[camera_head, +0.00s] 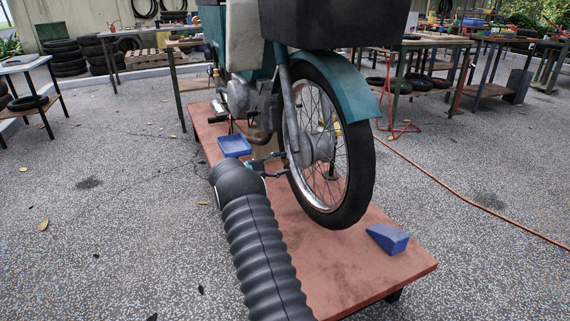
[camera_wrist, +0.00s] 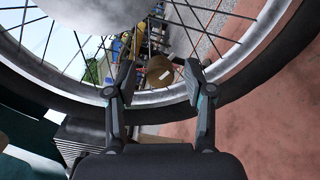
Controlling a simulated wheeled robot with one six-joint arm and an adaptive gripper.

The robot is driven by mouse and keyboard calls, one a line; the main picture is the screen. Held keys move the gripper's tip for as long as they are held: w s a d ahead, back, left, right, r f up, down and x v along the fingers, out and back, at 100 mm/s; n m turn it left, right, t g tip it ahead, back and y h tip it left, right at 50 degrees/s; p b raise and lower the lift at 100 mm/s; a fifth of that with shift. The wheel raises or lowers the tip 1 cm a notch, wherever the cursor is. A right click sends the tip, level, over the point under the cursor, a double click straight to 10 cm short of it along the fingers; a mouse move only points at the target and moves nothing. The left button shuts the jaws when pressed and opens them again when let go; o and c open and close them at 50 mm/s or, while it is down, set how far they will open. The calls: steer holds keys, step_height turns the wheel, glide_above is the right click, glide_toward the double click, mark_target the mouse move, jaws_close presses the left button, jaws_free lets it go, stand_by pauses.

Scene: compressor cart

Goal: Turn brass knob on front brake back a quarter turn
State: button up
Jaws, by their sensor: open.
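The front wheel (camera_head: 362,160) of a teal motorcycle stands upright on a red platform, with a grey hub (camera_head: 318,146) at its middle. My gripper (camera_head: 284,164) is at the wheel's left side, low and near the fork leg (camera_head: 289,110). In the wrist view my gripper (camera_wrist: 156,84) is open, with one finger on each side of a round brass-coloured knob (camera_wrist: 159,70) with a pale mark. The knob shows just beyond the fingertips, and I see no contact. I cannot make out the knob in the head view. The rounded grey hub (camera_wrist: 95,8) fills the wrist view's top left.
The spokes and rim (camera_wrist: 75,92) pass close to my fingers. A blue wedge (camera_head: 387,238) and a blue tray (camera_head: 234,146) lie on the red platform (camera_head: 400,270). An orange hose (camera_head: 470,205) crosses the floor at right. Workbenches stand behind.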

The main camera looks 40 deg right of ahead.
steer(key=v, duration=1)
steer(key=shift+w, duration=0.15)
